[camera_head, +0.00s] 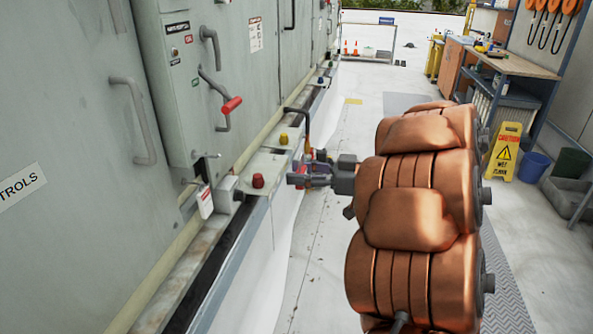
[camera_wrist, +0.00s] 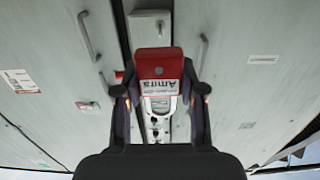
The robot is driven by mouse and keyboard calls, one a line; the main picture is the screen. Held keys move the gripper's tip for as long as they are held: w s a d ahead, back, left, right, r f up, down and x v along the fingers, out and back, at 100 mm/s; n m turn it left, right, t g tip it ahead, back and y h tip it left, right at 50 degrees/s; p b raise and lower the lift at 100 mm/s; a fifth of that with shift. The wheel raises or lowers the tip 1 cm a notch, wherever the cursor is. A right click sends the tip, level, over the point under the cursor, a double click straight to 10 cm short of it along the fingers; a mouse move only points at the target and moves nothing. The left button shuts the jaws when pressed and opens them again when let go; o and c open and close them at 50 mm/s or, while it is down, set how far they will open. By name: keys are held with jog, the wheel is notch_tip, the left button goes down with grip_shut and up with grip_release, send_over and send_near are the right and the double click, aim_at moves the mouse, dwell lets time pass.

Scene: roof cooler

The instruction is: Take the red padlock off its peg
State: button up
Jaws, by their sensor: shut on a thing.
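The red padlock (camera_wrist: 158,62) is in the middle of the wrist view, with a white label whose lettering appears upside down. My gripper (camera_wrist: 160,92) has one dark finger on each side of the padlock and is shut on it. In the head view my gripper (camera_head: 303,177) is beside the ledge of the grey cabinet, and a small red patch shows at it. My fingers hide much of the padlock there. I cannot make out the peg, or whether the padlock still touches it.
The ledge carries a red knob (camera_head: 258,181) and a yellow knob (camera_head: 284,139). A red-gripped handle (camera_head: 231,105) sticks out from the cabinet (camera_head: 75,235). A yellow wet-floor sign (camera_head: 504,152) stands by the workbench (camera_head: 515,66) at right. Floor between is clear.

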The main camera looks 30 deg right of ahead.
jog(key=shift+p+v, duration=0.6)
jog(key=shift+v, duration=1.55)
